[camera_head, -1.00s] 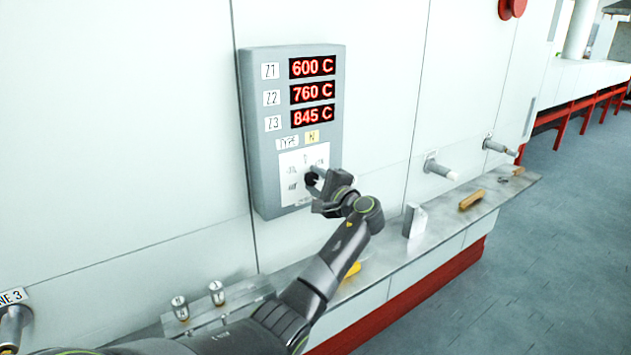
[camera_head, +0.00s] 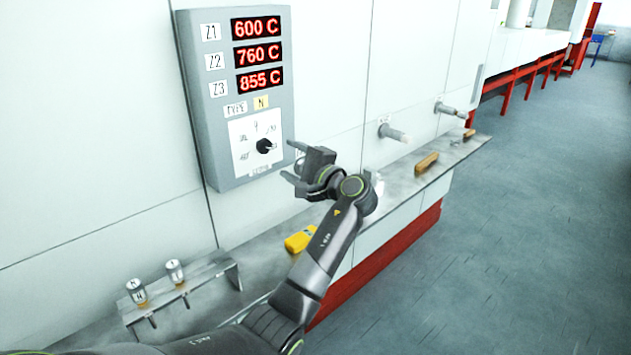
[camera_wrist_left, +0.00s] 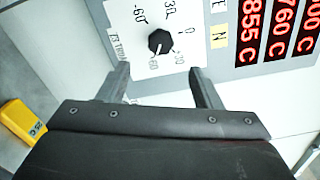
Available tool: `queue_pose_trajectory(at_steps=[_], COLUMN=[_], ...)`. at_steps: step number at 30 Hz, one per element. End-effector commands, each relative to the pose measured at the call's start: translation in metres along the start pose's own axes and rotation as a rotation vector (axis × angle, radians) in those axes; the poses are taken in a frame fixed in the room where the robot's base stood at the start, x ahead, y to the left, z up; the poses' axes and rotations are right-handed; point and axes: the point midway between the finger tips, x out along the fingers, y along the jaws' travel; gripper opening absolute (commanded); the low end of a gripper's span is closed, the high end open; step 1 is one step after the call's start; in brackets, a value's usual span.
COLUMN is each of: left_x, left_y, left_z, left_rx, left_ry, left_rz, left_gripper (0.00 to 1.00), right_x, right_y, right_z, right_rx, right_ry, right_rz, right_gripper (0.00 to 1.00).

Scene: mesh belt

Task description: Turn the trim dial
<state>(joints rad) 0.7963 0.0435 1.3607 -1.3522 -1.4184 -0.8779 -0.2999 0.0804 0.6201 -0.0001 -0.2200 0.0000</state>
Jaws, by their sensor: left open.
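The trim dial is a black knob (camera_head: 264,146) on a white scale plate (camera_head: 246,157), low on the grey control panel (camera_head: 205,130). The knob also shows in the left wrist view (camera_wrist_left: 160,42), with a light pointer mark and scale numbers around it. The panel's red displays (camera_head: 258,54) read 600 C, 760 C and 855 C. My left gripper (camera_head: 291,169) is open and empty, to the right of and below the knob, apart from it. In the left wrist view its two fingers (camera_wrist_left: 161,88) stand apart, short of the knob. My right gripper is not in view.
A metal ledge (camera_head: 400,178) runs below the panel. It bears a yellow device (camera_head: 300,239), a wooden-coloured block (camera_head: 427,162) and a rack (camera_head: 195,290) with two metal plugs. Capped tubes (camera_head: 394,133) stick out of the wall. Grey floor (camera_head: 530,230) lies clear at right.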

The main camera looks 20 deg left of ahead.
Motion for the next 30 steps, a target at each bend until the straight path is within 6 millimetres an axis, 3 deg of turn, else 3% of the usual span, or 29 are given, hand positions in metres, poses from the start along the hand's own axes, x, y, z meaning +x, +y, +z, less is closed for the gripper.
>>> queue_pose_trajectory(at_steps=[1, 6, 12, 30], left_x=[-0.015, -0.051, -0.075, -0.081], left_y=[0.005, 0.004, 0.002, 0.001], left_z=[-0.003, -0.002, -0.001, -0.001], left_rx=[-0.003, -0.001, 0.002, 0.003], left_ry=[0.006, 0.004, 0.002, 0.002], left_rz=[0.002, 0.002, 0.000, 0.000], left_gripper=[0.59, 0.59, 0.59, 0.59], right_x=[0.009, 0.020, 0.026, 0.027], right_y=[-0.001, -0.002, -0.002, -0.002], right_z=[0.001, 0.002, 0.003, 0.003], right_rx=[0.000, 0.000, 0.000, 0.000], right_ry=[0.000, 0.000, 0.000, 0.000], right_rz=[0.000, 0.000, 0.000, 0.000], right_gripper=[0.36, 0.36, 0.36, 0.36])
